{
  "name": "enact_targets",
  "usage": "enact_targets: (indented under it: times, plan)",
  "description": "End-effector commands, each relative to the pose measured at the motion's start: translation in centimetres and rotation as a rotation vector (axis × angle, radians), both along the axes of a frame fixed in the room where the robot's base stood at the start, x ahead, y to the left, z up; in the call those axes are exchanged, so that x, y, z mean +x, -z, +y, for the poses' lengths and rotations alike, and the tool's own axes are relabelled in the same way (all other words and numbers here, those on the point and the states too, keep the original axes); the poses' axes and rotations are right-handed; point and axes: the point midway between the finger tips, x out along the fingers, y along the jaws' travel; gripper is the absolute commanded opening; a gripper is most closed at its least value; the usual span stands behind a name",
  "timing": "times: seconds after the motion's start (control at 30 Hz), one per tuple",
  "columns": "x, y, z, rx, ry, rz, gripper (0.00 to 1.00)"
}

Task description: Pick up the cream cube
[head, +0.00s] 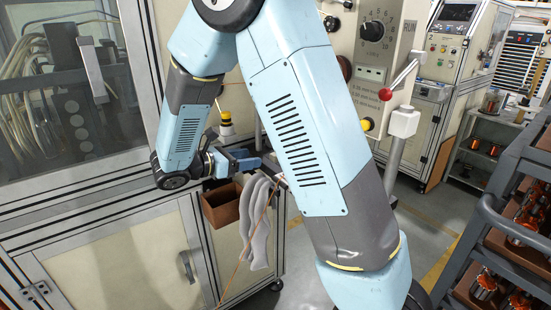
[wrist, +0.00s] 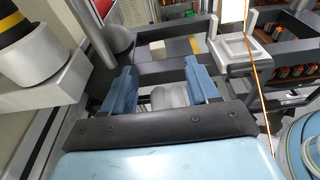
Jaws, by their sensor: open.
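A small pale block that looks like the cream cube (wrist: 157,49) shows in the wrist view, beyond my fingertips and slightly above the middle between them. It appears to rest on a dark grey surface, apart from my fingers. I cannot make it out in the head view, where my arm covers much of the middle. My gripper (wrist: 160,70) is open, with its two blue fingers spread and nothing between the tips. In the head view my gripper (head: 262,161) reaches out beside the cabinet, above a brown box.
The brown box (head: 221,206) and a hanging grey cloth (head: 256,225) are just below my gripper. A control panel with a red-knobbed lever (head: 386,94) stands behind my arm. A cart (head: 500,195) holding copper-wound parts is at the right. A yellow-and-black object (wrist: 25,30) is at the wrist view's left.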

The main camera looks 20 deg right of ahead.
Motion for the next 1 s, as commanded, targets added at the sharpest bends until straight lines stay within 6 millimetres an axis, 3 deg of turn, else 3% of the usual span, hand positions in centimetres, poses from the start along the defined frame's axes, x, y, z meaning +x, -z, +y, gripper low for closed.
enact_targets:
  times: [0.2,0.53,0.83,1.0]
  plan:
    - [1.0,0.7,-3.0,0.001,0.002,0.001,0.59]
    - [1.6,1.1,-4.5,0.002,0.001,0.002,0.59]
    - [3.2,2.0,-7.9,0.001,0.002,0.002,0.59]
    - [3.4,2.1,-8.4,0.002,-0.001,0.001,0.59]
